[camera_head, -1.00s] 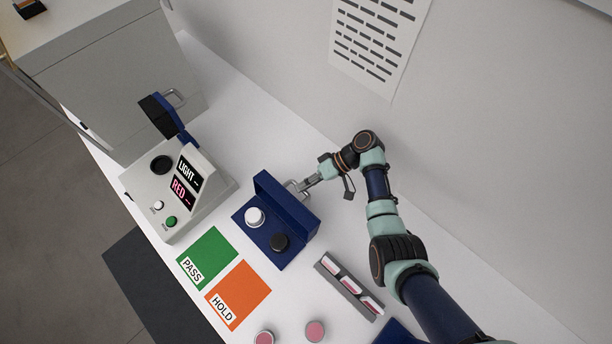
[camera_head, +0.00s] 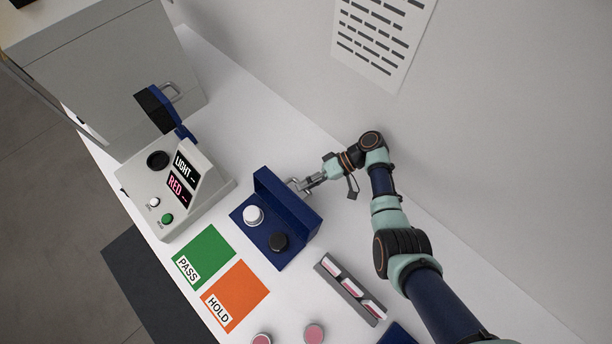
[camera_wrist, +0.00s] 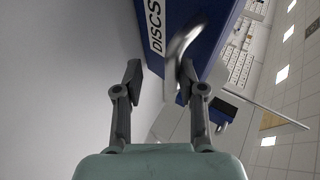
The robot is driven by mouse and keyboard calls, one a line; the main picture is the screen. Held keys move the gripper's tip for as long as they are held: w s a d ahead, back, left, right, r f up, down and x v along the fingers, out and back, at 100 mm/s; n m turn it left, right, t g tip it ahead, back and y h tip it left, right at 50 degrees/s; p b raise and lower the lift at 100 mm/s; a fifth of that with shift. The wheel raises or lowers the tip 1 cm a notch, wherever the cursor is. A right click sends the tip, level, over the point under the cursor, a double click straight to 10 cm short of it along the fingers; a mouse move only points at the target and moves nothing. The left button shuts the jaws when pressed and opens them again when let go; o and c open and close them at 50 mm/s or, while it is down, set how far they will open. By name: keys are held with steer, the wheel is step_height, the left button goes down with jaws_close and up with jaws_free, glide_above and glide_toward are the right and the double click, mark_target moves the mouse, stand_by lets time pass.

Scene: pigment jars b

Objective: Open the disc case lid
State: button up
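The blue disc case (camera_head: 268,251) stands on the white table with its lid (camera_head: 287,205) raised upright. In the wrist view, the lid (camera_wrist: 205,25) bears the label DISCS, and the handle (camera_wrist: 180,48) reaches toward the space between my fingertips, closer to the right finger. My gripper (camera_wrist: 160,78) is open, with its fingers spread and nothing clamped.
Green PASS (camera_head: 205,250) and orange HOLD (camera_head: 240,290) squares lie in front. A rack of slides (camera_head: 350,290) and pink jars (camera_head: 314,333) are nearer. The wall runs behind my arm.

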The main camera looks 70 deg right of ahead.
steer(key=shift+r, duration=0.25)
step_height(320, 180, up, 10)
steer(key=shift+f, duration=0.15)
stand_by(0.3)
steer(key=shift+s, duration=0.1)
stand_by(0.4)
